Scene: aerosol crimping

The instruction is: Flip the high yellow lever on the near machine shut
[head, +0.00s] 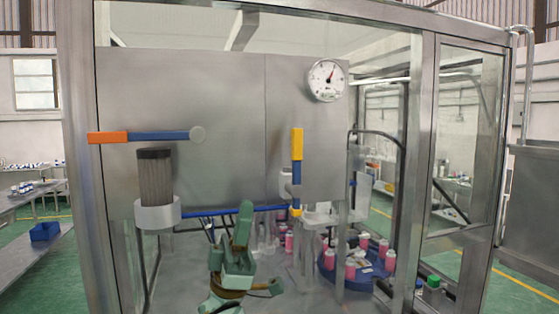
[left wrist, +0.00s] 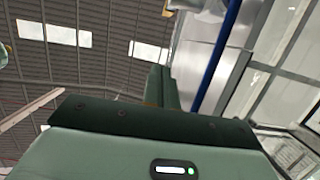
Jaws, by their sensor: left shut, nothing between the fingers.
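The high yellow lever (head: 297,144) stands upright on the front of the machine's grey steel panel (head: 210,85) in the head view. Its yellow grip is at the top, with a blue arm below it. My left gripper (head: 245,211) is green and points up, below and to the left of the lever. It is shut and empty, and looks apart from the lever. Its shut fingers also show in the left wrist view (left wrist: 161,88), with a blue bar (left wrist: 216,60) to their right. Whether that bar belongs to the lever I cannot tell. My right gripper is not in view.
An orange-handled lever (head: 108,138) lies level at the left, above a dark ribbed filter (head: 155,178). A round gauge (head: 327,80) sits upper right. A blue pipe (head: 225,211) runs across below the panel. Pink bottles (head: 350,271) stand at lower right. Metal frame posts (head: 84,160) flank the opening.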

